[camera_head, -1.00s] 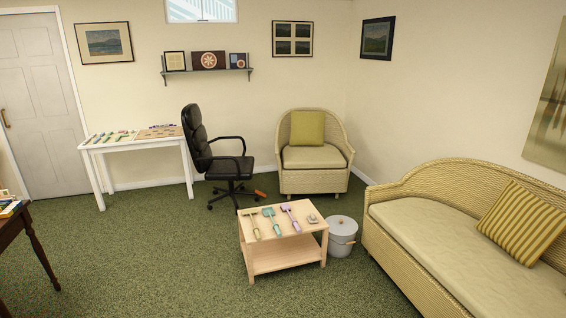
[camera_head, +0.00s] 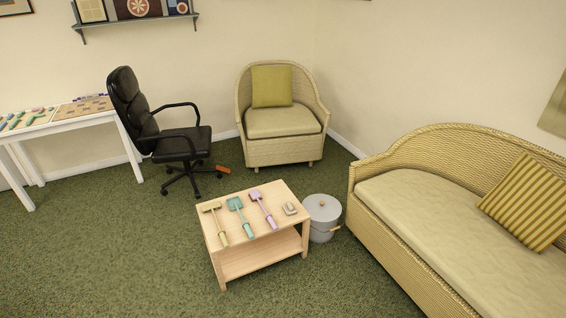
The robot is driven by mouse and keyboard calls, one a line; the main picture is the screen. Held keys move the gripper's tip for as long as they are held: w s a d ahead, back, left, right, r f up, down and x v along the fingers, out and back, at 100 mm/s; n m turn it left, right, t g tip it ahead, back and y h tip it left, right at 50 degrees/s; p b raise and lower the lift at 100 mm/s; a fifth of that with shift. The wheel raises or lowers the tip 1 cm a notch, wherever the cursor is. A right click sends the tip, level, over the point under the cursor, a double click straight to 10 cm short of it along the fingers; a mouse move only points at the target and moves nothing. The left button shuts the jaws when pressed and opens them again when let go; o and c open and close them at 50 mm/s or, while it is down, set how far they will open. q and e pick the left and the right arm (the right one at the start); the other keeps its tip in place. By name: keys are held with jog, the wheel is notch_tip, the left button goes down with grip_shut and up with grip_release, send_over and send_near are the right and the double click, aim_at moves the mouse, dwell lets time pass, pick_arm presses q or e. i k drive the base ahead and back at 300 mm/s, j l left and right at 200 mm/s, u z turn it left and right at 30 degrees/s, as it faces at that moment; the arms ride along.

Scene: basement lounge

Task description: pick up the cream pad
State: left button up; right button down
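A small cream or pale grey pad (camera_head: 290,209) lies on the right end of the low light-wood table (camera_head: 262,248). It is small in this view, so its exact shape is hard to tell. To its left on the table top lie three long-handled tools: a purple one (camera_head: 262,206), a teal one (camera_head: 238,213) and a yellowish one (camera_head: 214,220). Neither of my grippers shows in the head view.
A grey lidded bin (camera_head: 322,214) stands on the floor close to the table's right side. A wicker sofa (camera_head: 455,225) is at the right, a wicker armchair (camera_head: 284,121) behind, and a black office chair (camera_head: 160,130) behind left. Carpet at front left is clear.

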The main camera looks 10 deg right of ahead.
aim_at(289, 209)
jog(key=i+j+z, duration=0.15)
jog(key=i+z, duration=0.35)
jog(key=i+j+z, duration=0.25)
jog(key=i+z, duration=0.2)
jog(key=i+j+z, duration=0.35)
jog(key=z, duration=0.15)
jog(key=i+j+z, duration=0.25)
jog(key=j+z, duration=0.25)
jog(key=j, duration=0.2)
jog(key=i+j+z, duration=0.15)
jog(key=j, duration=0.15)
jog(key=j+z, duration=0.1)
jog(key=j, duration=0.25)
